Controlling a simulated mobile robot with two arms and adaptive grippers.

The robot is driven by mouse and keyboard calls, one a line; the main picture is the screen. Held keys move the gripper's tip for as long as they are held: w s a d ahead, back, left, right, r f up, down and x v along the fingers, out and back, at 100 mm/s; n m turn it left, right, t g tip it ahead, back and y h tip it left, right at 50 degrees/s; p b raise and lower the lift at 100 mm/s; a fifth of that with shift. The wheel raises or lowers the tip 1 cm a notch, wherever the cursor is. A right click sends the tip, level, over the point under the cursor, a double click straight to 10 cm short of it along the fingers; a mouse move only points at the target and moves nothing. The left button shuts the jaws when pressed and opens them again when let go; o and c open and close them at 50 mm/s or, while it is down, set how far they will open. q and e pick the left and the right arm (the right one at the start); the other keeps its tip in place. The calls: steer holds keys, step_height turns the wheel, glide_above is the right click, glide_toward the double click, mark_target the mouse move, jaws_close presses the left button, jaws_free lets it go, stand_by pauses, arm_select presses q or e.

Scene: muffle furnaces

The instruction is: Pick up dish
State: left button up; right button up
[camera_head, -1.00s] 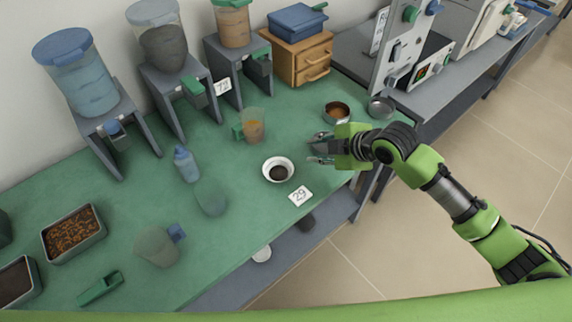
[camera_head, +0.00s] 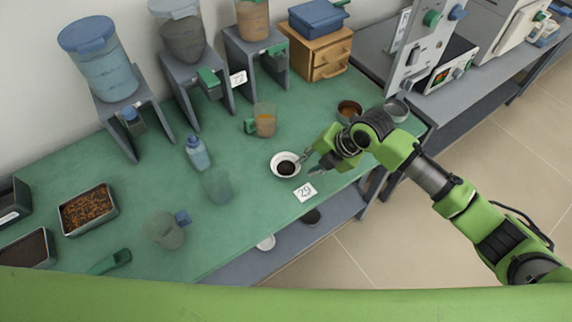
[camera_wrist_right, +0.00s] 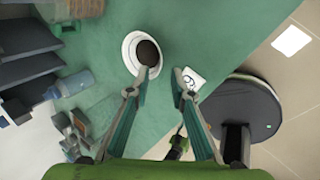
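The dish is a small white round bowl (camera_head: 276,171) with dark contents, upright on the green bench top. It also shows in the right wrist view (camera_wrist_right: 128,52). My right gripper (camera_head: 308,163) is just to the right of the dish, with its fingers pointing left. In the right wrist view its two fingers (camera_wrist_right: 161,84) are spread apart with nothing between them. One fingertip overlaps the dish's near rim in that view; I cannot tell whether it touches. My left gripper is not in view.
A card marked 29 (camera_head: 305,192) lies near the bench edge beside the dish. A cup with orange-brown contents (camera_head: 265,124), a blue-capped bottle (camera_head: 197,154) and a clear beaker (camera_head: 217,186) stand nearby.

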mark_target(299, 176)
steer(key=shift+p+x, duration=0.95)
steer(key=shift+x, duration=1.9)
jaws_close()
